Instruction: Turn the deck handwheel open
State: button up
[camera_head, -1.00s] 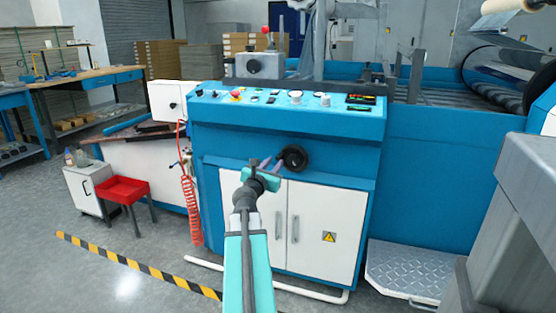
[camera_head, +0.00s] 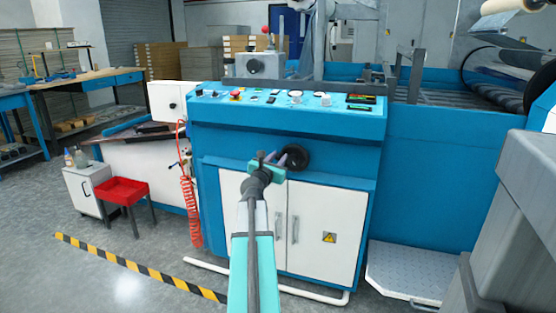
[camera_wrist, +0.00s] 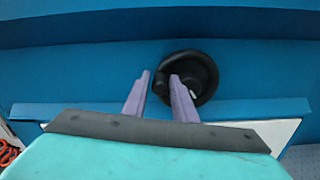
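The black deck handwheel (camera_head: 295,157) is on the blue front panel of the machine, above the white cabinet doors. In the wrist view the handwheel (camera_wrist: 205,75) shows its round rim, hub and a small dark knob on its left side. My gripper (camera_head: 281,158) is just left of the wheel in the head view. In the wrist view my gripper (camera_wrist: 160,76) has its two purple fingers apart, with the small knob showing between the tips. The right finger covers part of the wheel. I cannot tell whether either finger touches it.
A control panel (camera_head: 290,98) with buttons and dials is above the wheel. White cabinet doors (camera_head: 312,230) are below it. A red coiled hose (camera_head: 190,205) hangs at the left, and a metal step (camera_head: 410,270) stands at the right.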

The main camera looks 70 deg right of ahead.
jog(key=shift+c, duration=0.3)
grip_shut()
jog(key=shift+a, duration=0.15)
jog(key=shift+f+n+p, duration=0.1)
jog(key=shift+n+p, duration=0.3)
jog(key=shift+p, duration=0.15)
